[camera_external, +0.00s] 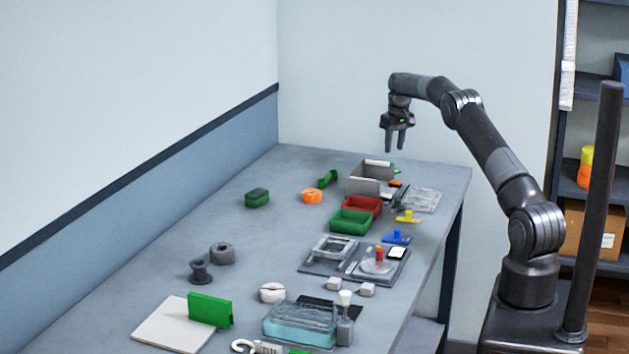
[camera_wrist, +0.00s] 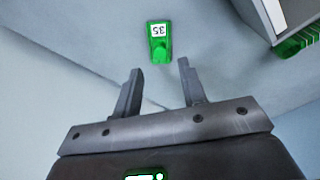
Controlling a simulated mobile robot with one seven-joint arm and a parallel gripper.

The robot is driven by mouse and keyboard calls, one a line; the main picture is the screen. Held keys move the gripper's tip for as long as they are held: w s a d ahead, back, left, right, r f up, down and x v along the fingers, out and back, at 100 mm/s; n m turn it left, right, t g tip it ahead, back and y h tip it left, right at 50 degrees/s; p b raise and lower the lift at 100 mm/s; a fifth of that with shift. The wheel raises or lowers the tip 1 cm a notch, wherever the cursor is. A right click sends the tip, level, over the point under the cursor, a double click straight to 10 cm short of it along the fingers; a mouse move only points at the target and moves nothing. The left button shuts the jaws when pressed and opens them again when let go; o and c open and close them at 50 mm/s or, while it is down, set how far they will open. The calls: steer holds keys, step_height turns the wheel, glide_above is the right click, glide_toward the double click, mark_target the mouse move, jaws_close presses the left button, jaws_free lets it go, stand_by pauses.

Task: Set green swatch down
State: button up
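A small green piece with a white label reading 35 (camera_wrist: 158,42) lies on the grey surface beyond my fingertips in the wrist view. It looks like the green piece (camera_external: 328,179) at the table's far end, left of the grey bin, in the external view. I take it for the green swatch, but cannot be certain. My gripper (camera_external: 396,149) hangs fingers-down above the far end of the table, apart from everything. In the wrist view my gripper (camera_wrist: 158,82) has its two fingers spread with nothing between them.
A grey bin (camera_external: 369,180) stands at the far end, with its edge in the wrist view (camera_wrist: 262,18). Near it are an orange piece (camera_external: 312,196), a dark green block (camera_external: 257,198), a red tray (camera_external: 363,207) and a green tray (camera_external: 351,222). The left far table is clear.

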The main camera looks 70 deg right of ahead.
step_height(320, 180, up, 6)
steer(key=shift+s+a+r, duration=0.2)
steer(key=shift+s+a, duration=0.05)
steer(key=shift+s, duration=0.05)
steer(key=w+a+r+n+t, duration=0.1)
steer(key=a+r, duration=0.8)
steer(key=a, duration=0.4)
steer(key=w+a+r+n+t, duration=0.1)
steer(key=w+a+r, duration=0.1)
steer(key=a+r, duration=0.9)
steer(key=s+a+n, duration=0.1)
steer(key=s+a, duration=0.2)
steer(key=a, duration=0.6)
steer(key=s+a, duration=0.3)
steer(key=a, duration=0.5)
steer(key=s+a+f+n+t, duration=0.1)
steer(key=s+a+f, duration=0.3)
steer(key=s+a, duration=0.6)
steer(key=s+a+f+n+t, duration=0.1)
steer(key=s+a+f, duration=0.4)
steer(key=s+a, duration=0.5)
steer(key=s+n, duration=0.1)
steer(key=s, duration=0.2)
steer(key=shift+s+a+n+y, duration=0.25)
steer(key=shift+s+n+y, duration=0.05)
steer(key=shift+n+y, duration=0.1)
